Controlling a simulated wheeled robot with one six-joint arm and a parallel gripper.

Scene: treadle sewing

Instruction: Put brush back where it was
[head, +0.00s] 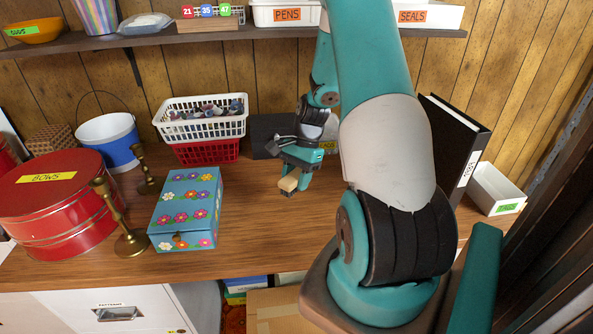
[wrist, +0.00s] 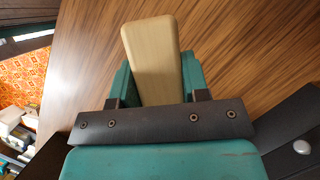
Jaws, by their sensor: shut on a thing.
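The brush (head: 288,185) shows as a pale wooden block with a rounded end, held at my gripper's tip. In the wrist view the brush (wrist: 152,50) sticks out between the two teal fingers. I see no bristles, so its underside is hidden. My gripper (head: 293,179) is shut on it over the middle of the wooden table (head: 255,215), right of the blue flowered box. The wrist view shows bare wood around the brush. I cannot tell whether the brush touches the table.
The flowered box (head: 187,208), brass candlestick (head: 128,243) and red tin (head: 60,205) stand left. A white basket (head: 200,128) sits on a red one (head: 207,152) at the back. A black binder (head: 455,140) and white tray (head: 497,190) stand right. A shelf (head: 130,40) hangs above.

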